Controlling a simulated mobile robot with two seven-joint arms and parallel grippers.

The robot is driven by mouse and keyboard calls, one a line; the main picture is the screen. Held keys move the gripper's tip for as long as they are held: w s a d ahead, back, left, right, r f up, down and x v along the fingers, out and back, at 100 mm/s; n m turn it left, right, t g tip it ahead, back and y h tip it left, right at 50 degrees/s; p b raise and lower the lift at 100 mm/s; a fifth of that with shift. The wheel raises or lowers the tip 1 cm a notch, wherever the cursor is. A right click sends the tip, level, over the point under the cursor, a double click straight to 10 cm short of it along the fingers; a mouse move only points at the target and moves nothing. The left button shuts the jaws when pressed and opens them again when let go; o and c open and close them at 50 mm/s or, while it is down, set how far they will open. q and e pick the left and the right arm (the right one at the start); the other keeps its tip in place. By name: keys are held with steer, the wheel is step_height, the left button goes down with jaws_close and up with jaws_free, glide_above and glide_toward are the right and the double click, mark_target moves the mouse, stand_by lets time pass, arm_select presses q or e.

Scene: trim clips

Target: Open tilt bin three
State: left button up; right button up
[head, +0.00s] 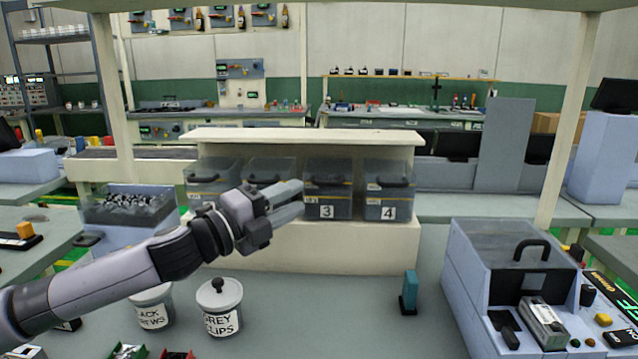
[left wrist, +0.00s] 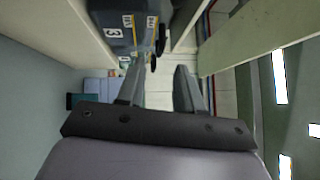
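Tilt bin three (head: 340,208), a clear-fronted grey bin with a white "3" label and a dark handle (head: 330,177), stands upright in the row on the cream rack and looks closed. My left gripper (head: 302,197) is in front of the row, its fingertips just left of bin three and covering much of the bin beside it. In the left wrist view the gripper (left wrist: 160,72) is open and empty, and bin three (left wrist: 112,20) lies past the left fingertip. Contact with the handle cannot be told. My right gripper is not in view.
Bin four (head: 388,195) stands right of bin three under the rack's top board (head: 300,137). Two lidded jars (head: 219,305), a teal upright piece (head: 409,290) and a large lidded machine (head: 500,290) stand on the bench. Its middle is clear.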

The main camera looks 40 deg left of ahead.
mark_target(322, 185)
arm_select(q)
steer(key=shift+w+r, duration=0.1)
steer(key=shift+r, duration=0.05)
steer(key=shift+p+x, duration=0.55)
steer(key=shift+x, duration=0.85)
steer(key=shift+p+x, duration=0.55)
steer(key=shift+x, duration=0.65)
steer(key=shift+w+d, duration=0.3)
steer(key=shift+w, duration=0.4)
jaws_close()
